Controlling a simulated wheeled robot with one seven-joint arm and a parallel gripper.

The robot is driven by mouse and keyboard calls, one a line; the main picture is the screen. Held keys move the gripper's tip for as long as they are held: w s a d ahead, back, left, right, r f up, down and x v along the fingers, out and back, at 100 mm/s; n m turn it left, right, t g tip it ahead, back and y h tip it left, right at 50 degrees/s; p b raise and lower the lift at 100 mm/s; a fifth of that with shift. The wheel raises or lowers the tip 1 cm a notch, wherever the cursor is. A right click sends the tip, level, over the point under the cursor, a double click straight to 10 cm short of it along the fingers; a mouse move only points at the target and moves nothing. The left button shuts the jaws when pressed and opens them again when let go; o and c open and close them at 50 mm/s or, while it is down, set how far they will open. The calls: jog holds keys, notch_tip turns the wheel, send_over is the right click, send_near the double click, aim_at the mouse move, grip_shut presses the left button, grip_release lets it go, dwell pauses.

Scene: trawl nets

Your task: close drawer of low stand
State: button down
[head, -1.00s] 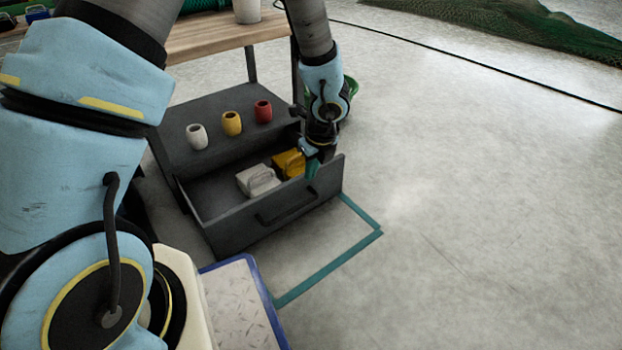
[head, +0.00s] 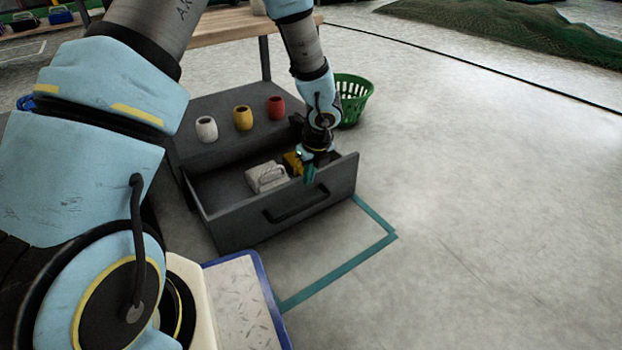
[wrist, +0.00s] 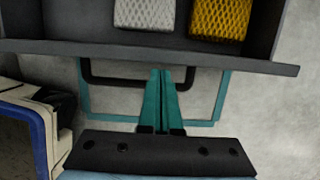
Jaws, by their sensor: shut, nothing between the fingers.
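The low stand (head: 228,98) is dark grey, with its drawer (head: 238,222) pulled out toward me. The drawer's front panel has a dark bar handle, which also shows in the wrist view (wrist: 100,80). My gripper (head: 309,178) is at the drawer front, right of the handle's middle in the head view. In the wrist view its teal fingers (wrist: 163,85) are together and empty, with their tips by the front panel's edge. I cannot tell whether they touch it. A white netted block (head: 268,178) and a yellow one (head: 292,162) lie inside the drawer.
White (head: 206,129), yellow (head: 242,118) and red (head: 276,107) cups stand on the stand's top. A green basket (head: 352,98) stands behind my gripper. A teal outline (head: 345,268) marks the floor before the drawer. The floor to the right is clear.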

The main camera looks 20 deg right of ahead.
jog(key=w+a+p, duration=0.2)
jog(key=w+p, duration=0.5)
jog(key=w, duration=0.3)
jog(key=w+a+p, duration=0.2)
jog(key=w+p, duration=0.6)
jog(key=w, duration=0.2)
jog(key=shift+w, duration=0.35)
jog(key=shift+s, duration=0.1)
